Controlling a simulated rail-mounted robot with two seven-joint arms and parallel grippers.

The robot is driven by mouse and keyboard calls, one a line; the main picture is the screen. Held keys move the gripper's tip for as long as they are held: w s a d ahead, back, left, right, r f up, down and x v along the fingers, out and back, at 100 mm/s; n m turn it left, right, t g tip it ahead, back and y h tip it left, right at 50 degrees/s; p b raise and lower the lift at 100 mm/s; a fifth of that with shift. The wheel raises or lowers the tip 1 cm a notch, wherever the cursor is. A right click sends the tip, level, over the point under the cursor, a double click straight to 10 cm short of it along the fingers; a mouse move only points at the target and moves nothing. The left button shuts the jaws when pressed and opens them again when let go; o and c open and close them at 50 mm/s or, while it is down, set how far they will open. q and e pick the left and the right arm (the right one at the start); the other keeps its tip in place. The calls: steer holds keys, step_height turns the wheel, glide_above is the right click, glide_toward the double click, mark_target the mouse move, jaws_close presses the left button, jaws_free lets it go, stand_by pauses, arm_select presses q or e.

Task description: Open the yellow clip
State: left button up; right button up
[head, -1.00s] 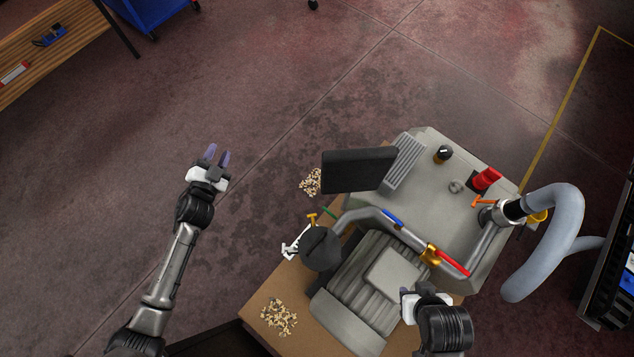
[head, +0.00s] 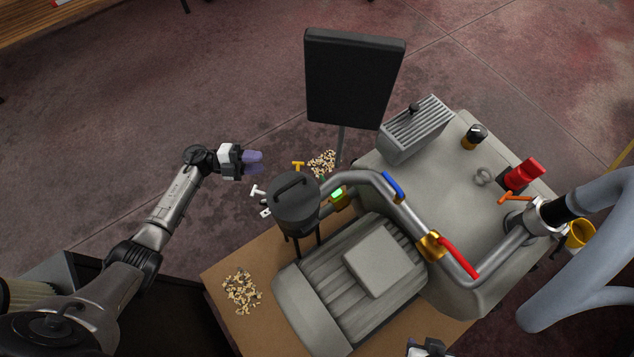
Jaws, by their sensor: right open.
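Several yellow fittings show, and I cannot tell which is the clip. A golden-yellow clamp (head: 431,246) sits around the grey pipe, with a red lever (head: 459,258) beside it. A second yellow clamp (head: 338,200) with a green top sits at the pipe's left end, next to the dark canister (head: 295,207). My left gripper (head: 262,162) is up and left of the canister, apart from everything; its purple fingers overlap in view. My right gripper (head: 428,345) is open at the bottom edge, mostly cut off, below the clamp with the red lever.
A black panel (head: 355,80) stands upright behind the machine. A blue lever (head: 393,186), red knob (head: 522,175) and orange handle (head: 515,198) are on the machine. A thick grey hose (head: 575,290) fills the right side. Loose chips (head: 241,292) lie on the brown table (head: 222,272).

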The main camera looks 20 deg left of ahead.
mark_target(296, 164)
arm_select(q)
steer(key=b+x, duration=0.2)
steer(key=x, duration=1.1)
steer(key=shift+d+b, duration=0.25)
steer(key=shift+b, duration=0.05)
arm_select(e)
steer(key=f, duration=0.2)
steer(key=shift+w+a+f, duration=0.25)
steer(key=shift+a+f, duration=0.1)
steer(key=shift+a, duration=0.1)
arm_select(q)
jaws_close()
steer(key=shift+r, duration=0.1)
